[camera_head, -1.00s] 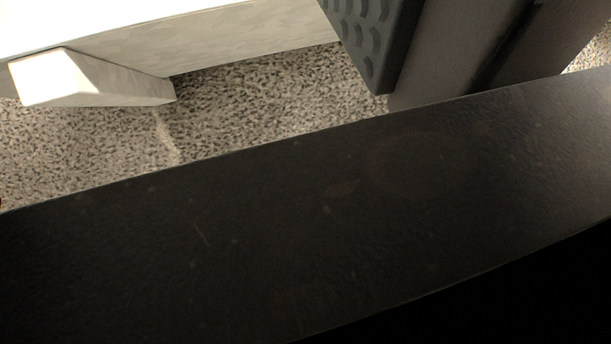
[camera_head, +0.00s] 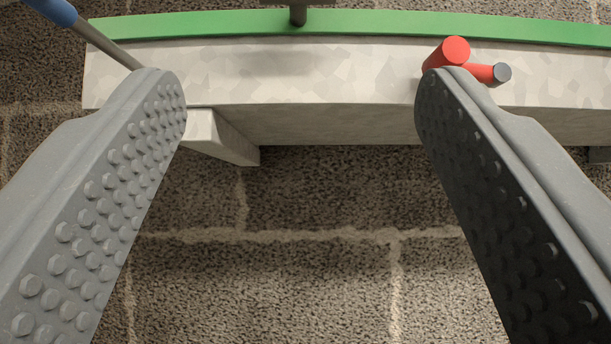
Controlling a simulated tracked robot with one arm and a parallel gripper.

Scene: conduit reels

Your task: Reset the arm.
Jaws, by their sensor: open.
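My gripper (camera_head: 300,95) is open in the camera_head view. Its two grey fingers with studded inner faces stand wide apart, and nothing is held between them. Between and beyond the fingertips is a pale metal beam (camera_head: 300,70) with a mottled surface and a green top strip (camera_head: 220,24). The left fingertip overlaps the beam in the picture. The right fingertip overlaps a red cylindrical part (camera_head: 452,52); I cannot tell whether they touch.
A red rod with a dark end (camera_head: 488,74) sticks out to the right of the red part. A blue-handled rod (camera_head: 54,12) is at the upper left. A pale bracket (camera_head: 217,136) juts below the beam. The rough, jointed stone-like surface (camera_head: 310,200) between the fingers is bare.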

